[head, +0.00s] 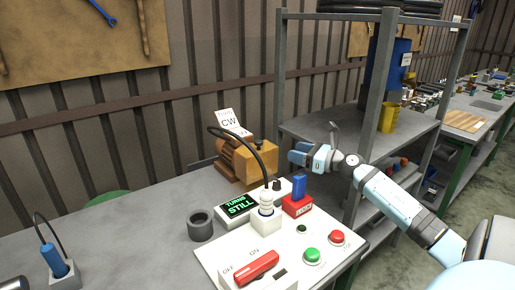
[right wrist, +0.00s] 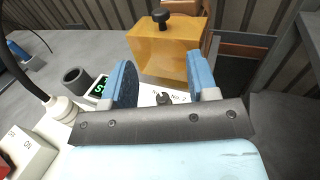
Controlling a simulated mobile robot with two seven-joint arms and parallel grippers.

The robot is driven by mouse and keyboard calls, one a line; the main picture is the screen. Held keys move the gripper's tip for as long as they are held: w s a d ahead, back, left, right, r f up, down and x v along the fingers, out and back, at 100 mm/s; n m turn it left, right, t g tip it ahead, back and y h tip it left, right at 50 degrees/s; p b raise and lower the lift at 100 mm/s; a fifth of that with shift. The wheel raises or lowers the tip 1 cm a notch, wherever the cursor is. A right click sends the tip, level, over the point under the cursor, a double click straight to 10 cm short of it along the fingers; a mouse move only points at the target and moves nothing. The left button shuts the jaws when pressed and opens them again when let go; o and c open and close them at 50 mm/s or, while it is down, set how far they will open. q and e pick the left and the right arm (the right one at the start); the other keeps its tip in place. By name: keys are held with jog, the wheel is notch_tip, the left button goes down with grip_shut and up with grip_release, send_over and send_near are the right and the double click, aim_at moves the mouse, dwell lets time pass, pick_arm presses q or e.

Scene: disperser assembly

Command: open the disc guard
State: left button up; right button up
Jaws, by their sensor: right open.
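The disc guard looks to be the amber box (head: 258,158) on the brown motor (head: 232,160) at the back of the bench. In the right wrist view the amber box (right wrist: 165,58) is straight ahead, with a black knob (right wrist: 162,18) on top, and it looks closed. My right gripper (head: 297,157) is just right of the box in the head view. In the right wrist view its two blue fingers (right wrist: 161,65) are apart with nothing between them, in front of the box. I cannot tell whether they touch it. My left gripper is out of view.
A white panel (head: 215,262) carries a red lever (head: 257,268), green (head: 312,255) and red (head: 337,238) buttons and a display reading "TURNS STILL" (head: 238,206). A black cable arches beside the motor.

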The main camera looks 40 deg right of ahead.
aim_at(259, 141)
jog(key=x, duration=1.2)
jog(key=shift+w+a+p, duration=0.1)
jog(key=shift+w+p, duration=0.3)
jog(key=shift+c, duration=0.5)
grip_shut()
